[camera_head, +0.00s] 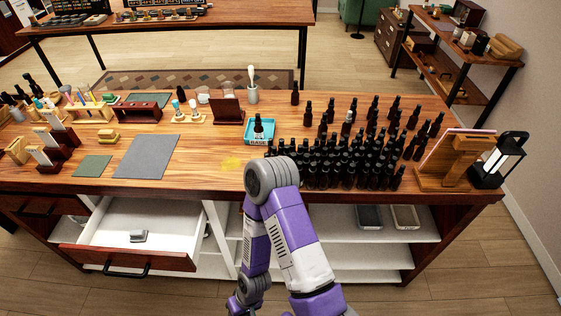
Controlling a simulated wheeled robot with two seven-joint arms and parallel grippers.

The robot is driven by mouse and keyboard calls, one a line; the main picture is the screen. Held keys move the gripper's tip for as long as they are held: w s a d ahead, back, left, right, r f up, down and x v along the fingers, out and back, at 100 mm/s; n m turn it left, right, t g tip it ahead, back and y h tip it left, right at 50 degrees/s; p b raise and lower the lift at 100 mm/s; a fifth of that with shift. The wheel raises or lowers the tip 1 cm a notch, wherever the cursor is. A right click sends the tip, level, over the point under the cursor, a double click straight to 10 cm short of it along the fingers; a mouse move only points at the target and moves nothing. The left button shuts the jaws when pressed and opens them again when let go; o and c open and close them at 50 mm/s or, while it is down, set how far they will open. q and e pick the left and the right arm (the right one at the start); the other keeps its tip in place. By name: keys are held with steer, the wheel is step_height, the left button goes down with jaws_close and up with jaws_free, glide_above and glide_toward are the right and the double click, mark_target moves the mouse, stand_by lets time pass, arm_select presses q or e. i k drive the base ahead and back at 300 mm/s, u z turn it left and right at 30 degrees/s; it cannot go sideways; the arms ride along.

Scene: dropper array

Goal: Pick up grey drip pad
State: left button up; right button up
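A flat grey pad (147,156) lies on the left part of the wooden worktop, clear of other things. A smaller dark green pad (92,166) lies just left of it, near the front edge. A small grey item (138,236) sits in the open drawer; it is too small to tell what it is. A purple and grey arm of mine rises at the front centre, apart from the grey pad. No gripper fingertips show clearly, and nothing is seen held.
The white drawer (179,219) stands open below the worktop (210,180). Many dark dropper bottles (345,160) crowd the right half. A blue tray (259,139) with a bottle stands at the centre. Wooden holders (50,158) are at the left. A lantern (497,161) stands at the right end.

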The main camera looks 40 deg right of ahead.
mark_target(140, 235)
steer(key=z, duration=1.9)
steer(key=k, duration=0.8)
steer(key=u, duration=1)
steer(key=i, duration=1)
steer(key=k, duration=0.5)
steer(key=u, duration=1.5)
steer(key=i, duration=0.55)
steer(key=z, duration=0.4)
